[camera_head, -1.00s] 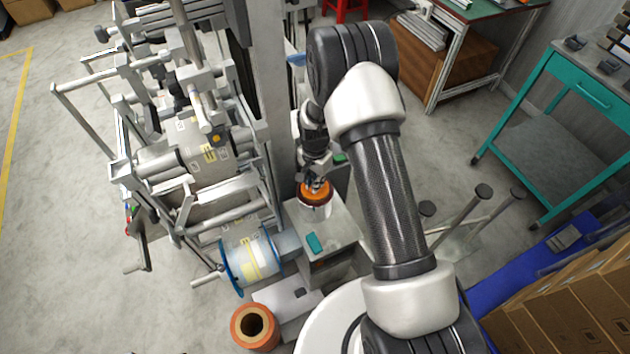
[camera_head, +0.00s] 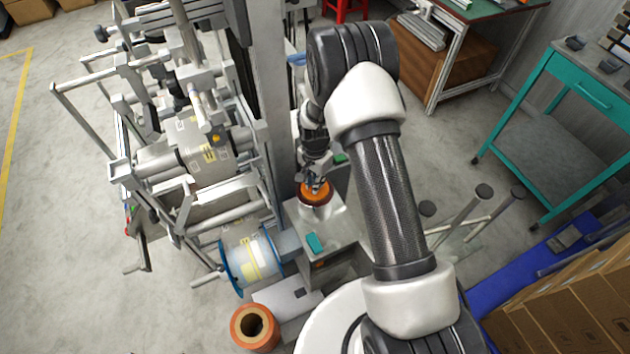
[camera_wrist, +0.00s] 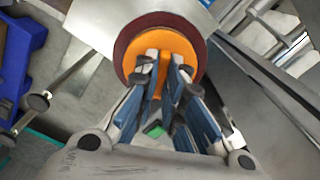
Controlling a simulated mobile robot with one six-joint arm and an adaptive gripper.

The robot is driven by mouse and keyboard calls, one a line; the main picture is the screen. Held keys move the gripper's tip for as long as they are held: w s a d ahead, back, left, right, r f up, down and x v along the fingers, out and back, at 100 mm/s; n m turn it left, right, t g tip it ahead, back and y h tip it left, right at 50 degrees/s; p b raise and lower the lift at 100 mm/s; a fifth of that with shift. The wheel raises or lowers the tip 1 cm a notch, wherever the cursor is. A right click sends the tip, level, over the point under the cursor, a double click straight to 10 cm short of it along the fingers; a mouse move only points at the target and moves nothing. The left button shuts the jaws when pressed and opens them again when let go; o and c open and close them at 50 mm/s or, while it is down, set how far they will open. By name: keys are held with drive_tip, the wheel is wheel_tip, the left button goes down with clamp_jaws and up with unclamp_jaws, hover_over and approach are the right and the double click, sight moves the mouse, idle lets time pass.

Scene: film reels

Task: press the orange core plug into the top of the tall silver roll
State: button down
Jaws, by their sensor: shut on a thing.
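The orange core plug (camera_head: 314,190) is a round disc in the head view, over the top of the tall silver roll (camera_head: 317,209). In the wrist view the orange plug (camera_wrist: 181,50) lies against the dark red end (camera_wrist: 121,45) of the roll, and the dark red shows as a ring around it. My gripper (camera_head: 316,181) is shut on the plug's raised middle part; the wrist view shows both fingertips (camera_wrist: 163,60) closed on it from above. The fingers hide part of the plug, and I cannot tell how deep it sits in the roll.
The roll stands on a grey machine top with a teal item (camera_head: 315,243) beside it. A machine with rollers (camera_head: 190,150) is to the left, with a blue-flanged reel (camera_head: 250,262). Open floor shows at the right.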

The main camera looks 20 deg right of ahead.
drive_tip(key=shift+f+b, duration=0.35)
drive_tip(key=shift+f, duration=0.2)
drive_tip(key=c, duration=2)
unclamp_jaws()
drive_tip(key=shift+o, duration=0.2)
wheel_tip(320, 180, up, 11)
drive_tip(key=p, duration=0.7)
